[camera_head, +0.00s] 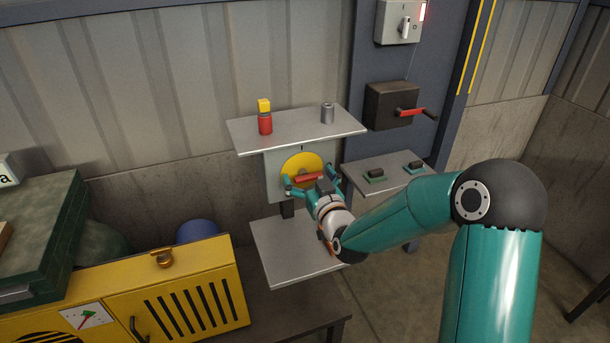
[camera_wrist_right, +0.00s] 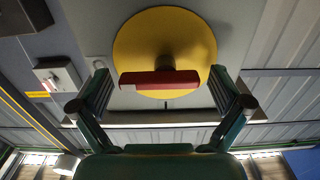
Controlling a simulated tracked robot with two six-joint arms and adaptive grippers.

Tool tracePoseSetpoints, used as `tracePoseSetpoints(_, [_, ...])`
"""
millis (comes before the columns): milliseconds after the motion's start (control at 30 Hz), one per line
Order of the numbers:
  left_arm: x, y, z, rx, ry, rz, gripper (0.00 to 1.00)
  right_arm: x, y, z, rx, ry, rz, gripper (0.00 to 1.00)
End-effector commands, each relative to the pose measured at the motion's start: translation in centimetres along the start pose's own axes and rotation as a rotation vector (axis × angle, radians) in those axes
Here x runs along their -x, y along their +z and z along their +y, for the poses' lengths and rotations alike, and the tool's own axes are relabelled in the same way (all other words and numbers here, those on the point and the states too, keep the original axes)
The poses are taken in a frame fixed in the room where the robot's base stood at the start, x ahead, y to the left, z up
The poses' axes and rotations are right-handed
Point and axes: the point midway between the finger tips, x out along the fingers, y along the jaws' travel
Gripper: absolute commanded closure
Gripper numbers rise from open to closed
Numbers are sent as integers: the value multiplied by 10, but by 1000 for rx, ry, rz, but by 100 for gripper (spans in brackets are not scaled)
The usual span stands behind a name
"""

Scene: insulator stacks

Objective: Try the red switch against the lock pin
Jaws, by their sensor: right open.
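The red switch is a red bar handle (camera_head: 308,177) on a round yellow disc (camera_head: 297,161), set in a grey upright panel under a shelf. In the wrist view the red bar (camera_wrist_right: 150,79) lies level across the yellow disc (camera_wrist_right: 165,35). My right gripper (camera_head: 310,179) is open in front of the disc, its fingers at either end of the bar. In the wrist view a gap shows at the bar's left end, and the right finger is close to the other end. I cannot make out a lock pin. My left gripper is not in view.
A shelf (camera_head: 285,132) above the disc holds a red cylinder with a yellow block (camera_head: 264,117) and a grey cylinder (camera_head: 327,113). A bare plate (camera_head: 280,255) lies below. A dark box with a red lever (camera_head: 410,113) is on the right; a yellow cabinet (camera_head: 110,285) stands left.

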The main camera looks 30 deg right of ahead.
Motion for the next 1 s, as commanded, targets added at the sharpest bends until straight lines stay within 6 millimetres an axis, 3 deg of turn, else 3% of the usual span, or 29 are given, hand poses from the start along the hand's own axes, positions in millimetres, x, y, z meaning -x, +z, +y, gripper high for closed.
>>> tracePoseSetpoints(133, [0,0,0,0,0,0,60,0,0,0,0,0,0,0])
tracePoseSetpoints(500, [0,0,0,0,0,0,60,0,0,-1,0,-1,0,60])
tracePoseSetpoints(800, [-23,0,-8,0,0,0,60,0,3,-2,110,-1,2,60])
tracePoseSetpoints(1000, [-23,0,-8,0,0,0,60,0,-1,-2,143,-3,-1,61])
